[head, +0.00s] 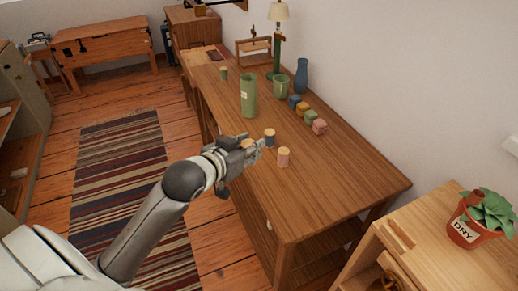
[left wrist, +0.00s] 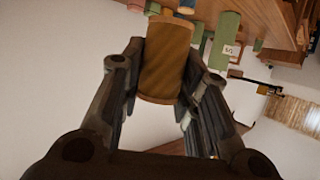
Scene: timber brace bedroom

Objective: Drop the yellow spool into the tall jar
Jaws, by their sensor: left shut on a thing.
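The yellow spool (left wrist: 165,60) is clamped between the two fingers of my left gripper (left wrist: 160,95), its wooden end rims showing in the left wrist view. In the head view my left gripper (head: 250,150) is at the table's left edge, and the spool's pale top (head: 247,143) shows between the fingers. The tall jar (head: 249,95) is green with a small label and stands upright on the table, beyond the gripper. It also shows tilted in the left wrist view (left wrist: 225,42). The spool is apart from the jar. My right gripper is not in view.
A blue spool (head: 269,139) and a pink spool (head: 284,158) stand close right of my gripper. The table's (head: 345,190) near right is clear.

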